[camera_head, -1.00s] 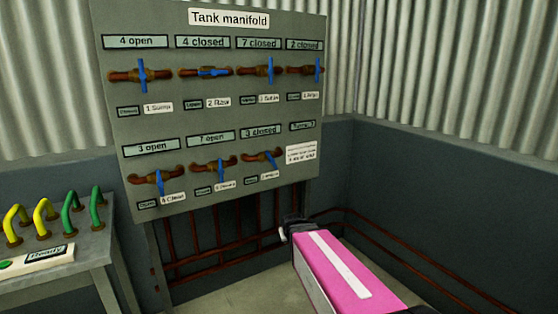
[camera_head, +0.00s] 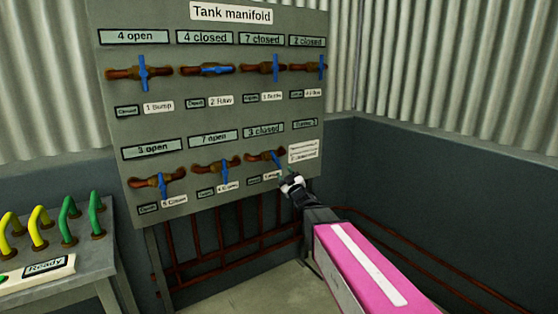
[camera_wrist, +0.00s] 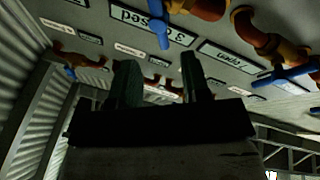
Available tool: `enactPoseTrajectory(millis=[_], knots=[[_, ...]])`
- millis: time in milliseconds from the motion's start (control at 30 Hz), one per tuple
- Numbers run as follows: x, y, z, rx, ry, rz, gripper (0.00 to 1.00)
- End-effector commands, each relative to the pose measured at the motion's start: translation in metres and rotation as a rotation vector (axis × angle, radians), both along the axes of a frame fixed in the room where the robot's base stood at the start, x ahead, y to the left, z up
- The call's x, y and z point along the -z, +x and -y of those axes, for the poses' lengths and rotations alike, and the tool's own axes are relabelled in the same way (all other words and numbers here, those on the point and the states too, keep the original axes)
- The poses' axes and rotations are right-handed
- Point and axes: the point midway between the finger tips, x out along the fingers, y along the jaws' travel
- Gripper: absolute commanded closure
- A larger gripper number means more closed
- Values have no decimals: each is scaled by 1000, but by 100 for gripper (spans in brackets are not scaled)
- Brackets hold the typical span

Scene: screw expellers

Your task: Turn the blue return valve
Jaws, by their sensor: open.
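The Tank manifold board (camera_head: 215,110) carries two rows of valves with blue handles. Its small name tags are too blurred to tell surely which valve is the return. The lower right valve (camera_head: 276,158), under the "3 closed" display (camera_head: 263,130), is nearest my gripper (camera_head: 291,183). My gripper is just below and right of that handle, apparently apart from it. In the wrist view the picture is upside down; my two dark fingers (camera_wrist: 160,78) stand apart with nothing between them. A blue handle (camera_wrist: 160,28) beside the "closed" display (camera_wrist: 150,25) shows above them.
A grey table (camera_head: 75,275) at left holds yellow and green handles (camera_head: 68,222) and a "Ready" panel (camera_head: 42,267). Red-brown pipes (camera_head: 230,235) run below the board and along the right wall. Another blue handle (camera_wrist: 285,78) shows at right in the wrist view.

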Motion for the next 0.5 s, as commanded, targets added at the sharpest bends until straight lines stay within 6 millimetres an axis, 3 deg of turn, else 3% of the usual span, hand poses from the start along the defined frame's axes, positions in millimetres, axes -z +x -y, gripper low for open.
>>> enactPoseTrajectory(millis=[500], knots=[[-25,65,-33,2,0,-1,57]])
